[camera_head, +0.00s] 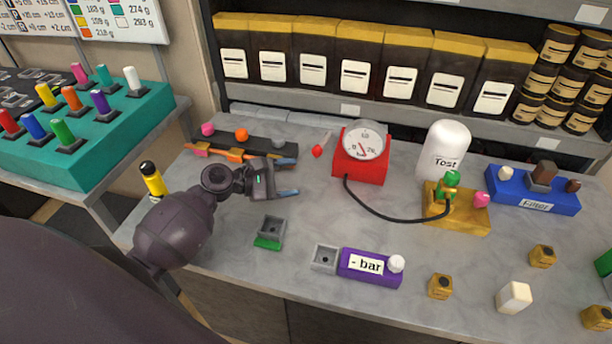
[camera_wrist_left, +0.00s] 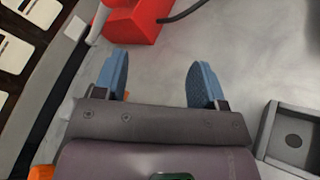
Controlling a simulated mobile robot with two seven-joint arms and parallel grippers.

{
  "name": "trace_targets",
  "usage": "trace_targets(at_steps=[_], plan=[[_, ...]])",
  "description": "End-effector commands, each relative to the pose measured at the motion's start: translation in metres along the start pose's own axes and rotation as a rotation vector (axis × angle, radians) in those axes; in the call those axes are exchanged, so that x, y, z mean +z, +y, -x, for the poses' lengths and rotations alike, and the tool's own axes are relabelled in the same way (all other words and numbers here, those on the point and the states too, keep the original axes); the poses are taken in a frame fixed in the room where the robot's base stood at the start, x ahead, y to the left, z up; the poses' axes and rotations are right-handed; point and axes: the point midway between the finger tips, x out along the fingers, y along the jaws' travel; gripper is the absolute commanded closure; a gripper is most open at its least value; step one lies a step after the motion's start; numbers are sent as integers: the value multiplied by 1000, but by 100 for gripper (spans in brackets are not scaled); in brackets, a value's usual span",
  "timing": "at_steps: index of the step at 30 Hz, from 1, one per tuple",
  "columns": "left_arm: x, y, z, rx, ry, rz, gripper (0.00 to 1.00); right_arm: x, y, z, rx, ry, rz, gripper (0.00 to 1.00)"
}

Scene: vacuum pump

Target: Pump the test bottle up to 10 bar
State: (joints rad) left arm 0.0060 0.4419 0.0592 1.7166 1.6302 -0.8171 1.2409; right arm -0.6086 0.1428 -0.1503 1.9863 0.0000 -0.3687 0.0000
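The white test bottle (camera_head: 447,138), labelled "Test", stands upright at or just behind a yellow block (camera_head: 470,218). The block carries a green fitting (camera_head: 451,180) and a pink knob (camera_head: 481,200). A black hose (camera_head: 385,212) joins this block to the red gauge unit (camera_head: 358,170) with its round dial (camera_head: 363,140). A red-tipped lever (camera_head: 318,151) sits left of the gauge. A purple block (camera_head: 353,275) marked "- bar" has a white knob (camera_head: 396,263). My left gripper (camera_head: 286,177) is open and empty, left of the gauge; its blue fingers show apart in the wrist view (camera_wrist_left: 158,88). My right gripper is out of view.
A dark rail (camera_head: 262,144) with coloured knobs lies behind my left gripper. Grey sockets (camera_head: 271,228) (camera_head: 324,257) stand in front. A blue filter block (camera_head: 510,190), small brass cubes (camera_head: 440,286) and a white block (camera_head: 514,297) are at right. Shelves line the back.

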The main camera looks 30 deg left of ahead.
Motion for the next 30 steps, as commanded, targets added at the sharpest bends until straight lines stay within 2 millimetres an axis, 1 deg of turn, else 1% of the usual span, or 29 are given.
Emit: trace_targets(at_steps=[1,3,6,9,12,18,28,30], plan=[[0,0,9,0,2,-2,35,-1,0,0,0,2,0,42],[2,1,19,1,-1,-3,35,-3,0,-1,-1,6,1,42],[2,1,31,2,-2,-5,35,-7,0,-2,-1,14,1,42],[3,2,38,2,-4,-6,35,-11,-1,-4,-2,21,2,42],[4,2,41,3,-5,-6,35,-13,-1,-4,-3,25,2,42],[4,2,42,3,-6,-7,35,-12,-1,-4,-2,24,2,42],[5,2,41,4,-6,-7,35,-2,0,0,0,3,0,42],[8,5,42,6,-8,-9,35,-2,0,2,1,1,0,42]])
